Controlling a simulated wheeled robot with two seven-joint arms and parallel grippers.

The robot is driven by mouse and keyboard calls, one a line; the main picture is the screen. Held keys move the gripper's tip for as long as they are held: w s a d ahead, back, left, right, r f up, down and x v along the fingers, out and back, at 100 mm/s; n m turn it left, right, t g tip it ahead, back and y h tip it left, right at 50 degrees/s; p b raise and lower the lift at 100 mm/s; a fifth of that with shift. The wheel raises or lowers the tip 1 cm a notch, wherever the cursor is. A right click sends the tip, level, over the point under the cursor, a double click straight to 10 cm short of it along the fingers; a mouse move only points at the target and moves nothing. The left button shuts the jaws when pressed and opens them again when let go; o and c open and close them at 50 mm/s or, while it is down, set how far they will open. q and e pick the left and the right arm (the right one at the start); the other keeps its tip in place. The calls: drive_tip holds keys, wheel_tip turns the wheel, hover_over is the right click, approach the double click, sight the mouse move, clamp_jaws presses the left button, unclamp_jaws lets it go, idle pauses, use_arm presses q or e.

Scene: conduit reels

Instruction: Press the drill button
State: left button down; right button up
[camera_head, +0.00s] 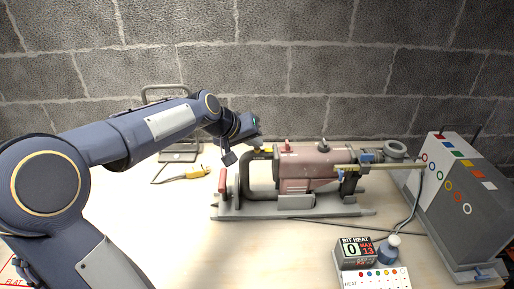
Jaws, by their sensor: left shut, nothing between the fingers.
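The drill (316,165) is a pinkish-red cylinder body lying on a grey sled-like base (290,207) on the table. A grey curved pipe or handle joins its left end, with a red upright lever (222,181) near the base's left end. A small red knob (291,146) stands on top of the body. I cannot tell which part is the drill button. My left arm reaches in from the left. My left gripper (230,157) is shut and empty, above and just left of the drill's left end, seemingly apart from it. My right gripper is out of view.
A grey box panel (462,200) with coloured rings stands at the right, with a cable. A "BIT HEAT 0, MAX 13" display (356,250), a blue bottle (389,250) and a heat card (376,279) sit at the front right. A yellow-handled tool (190,173) lies behind my arm.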

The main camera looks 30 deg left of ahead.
use_arm(q)
drive_tip(key=shift+r, duration=0.4)
drive_tip(key=shift+r+p, duration=0.1)
drive_tip(key=shift+p, duration=0.2)
wheel_tip(320, 180, up, 6)
drive_tip(key=p, duration=0.4)
drive_tip(key=shift+p, duration=0.35)
drive_tip(key=s+d+f+m+g, duration=0.1)
drive_tip(key=s+d+f, duration=0.2)
drive_tip(key=s, duration=0.6)
drive_tip(key=s+d+f+m+g, duration=0.1)
drive_tip(key=s+d+f, duration=0.3)
drive_tip(key=s, duration=0.5)
drive_tip(key=s+d+f+m+g+h, duration=0.1)
drive_tip(key=s+d+f, duration=0.3)
drive_tip(key=s, duration=0.6)
drive_tip(key=shift+d+m, duration=0.4)
drive_tip(key=shift+m, duration=0.1)
